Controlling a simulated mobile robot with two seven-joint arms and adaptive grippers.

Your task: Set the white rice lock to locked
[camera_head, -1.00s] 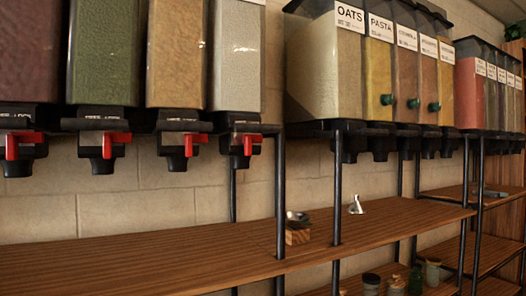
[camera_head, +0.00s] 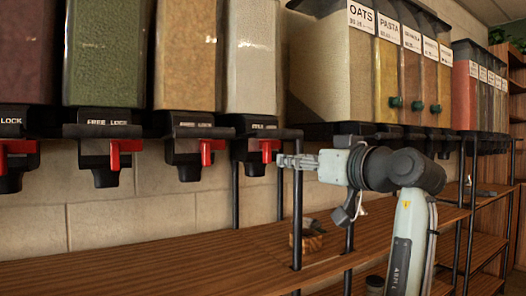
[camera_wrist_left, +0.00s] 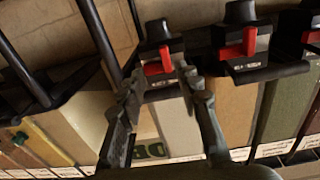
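The bin of pale white grains (camera_head: 250,55), which looks like the white rice, hangs rightmost of the front row; I cannot read a name on it. Its red lock lever (camera_head: 267,150) sits on the black dispenser below, with its handle upright. I cannot tell whether it stands at free or lock. My left gripper (camera_head: 284,160) is just right of this lever. In the upside-down left wrist view, the lever (camera_wrist_left: 158,65) shows beyond and between the fingertips of the gripper (camera_wrist_left: 159,80). The fingers are apart and empty. My right gripper is not in view.
Similar dispensers with red levers (camera_head: 207,150) stand to the left. A black post (camera_head: 297,215) rises near my gripper. A wooden shelf (camera_head: 150,255) runs below, mostly bare, with a small wooden box (camera_head: 307,240). More bins (camera_head: 345,65) hang to the right.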

